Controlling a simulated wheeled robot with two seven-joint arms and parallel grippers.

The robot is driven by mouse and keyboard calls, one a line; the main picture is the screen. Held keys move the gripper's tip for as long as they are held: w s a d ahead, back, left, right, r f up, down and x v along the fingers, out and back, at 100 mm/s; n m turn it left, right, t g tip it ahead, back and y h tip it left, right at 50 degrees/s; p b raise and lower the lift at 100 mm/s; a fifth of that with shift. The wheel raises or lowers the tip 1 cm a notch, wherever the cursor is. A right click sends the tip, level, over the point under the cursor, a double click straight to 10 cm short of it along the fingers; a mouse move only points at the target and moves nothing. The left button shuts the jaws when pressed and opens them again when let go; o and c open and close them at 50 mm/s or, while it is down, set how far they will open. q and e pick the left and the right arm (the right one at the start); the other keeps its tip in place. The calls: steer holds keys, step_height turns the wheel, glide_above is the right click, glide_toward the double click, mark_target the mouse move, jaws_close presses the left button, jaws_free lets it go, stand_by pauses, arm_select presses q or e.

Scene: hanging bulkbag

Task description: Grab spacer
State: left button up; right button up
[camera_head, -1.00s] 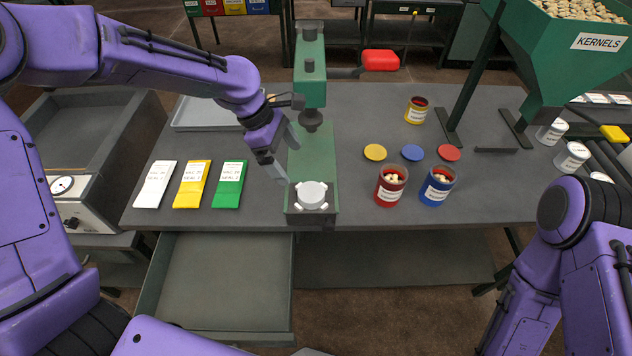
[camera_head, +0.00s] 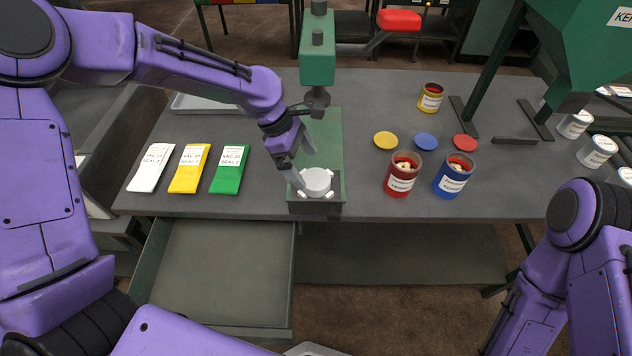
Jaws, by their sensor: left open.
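A white round piece with small lugs around its edge (camera_head: 316,183), which looks like the spacer, sits on the base of the green press (camera_head: 325,130). My left gripper (camera_head: 304,170) is open just above and to the left of it, pointing down. One fingertip appears close to the spacer's left edge; I cannot tell whether it touches. Nothing is between its fingers that I can see. My right arm shows at the right edge, but its gripper is out of view.
White, yellow and green packets (camera_head: 189,169) lie left of the press. Red (camera_head: 402,177) and blue (camera_head: 453,178) canisters with kernels stand right, with three loose lids (camera_head: 425,141) behind. An open drawer (camera_head: 215,275) juts out below the table (camera_head: 365,205). A red-handled lever (camera_head: 399,20) sticks out right.

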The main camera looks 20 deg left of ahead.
mark_target(316, 178)
arm_select(q)
steer(key=x, duration=0.3)
steer(key=p+x, duration=0.1)
steer(key=x, duration=0.1)
steer(key=shift+w+d+f, duration=0.2)
steer(key=shift+w+f, duration=0.05)
steer(key=shift+w, duration=0.1)
steer(key=c, duration=1.3)
steer(key=shift+o, duration=0.2)
steer(key=shift+r, duration=0.1)
steer(key=shift+r, duration=0.1)
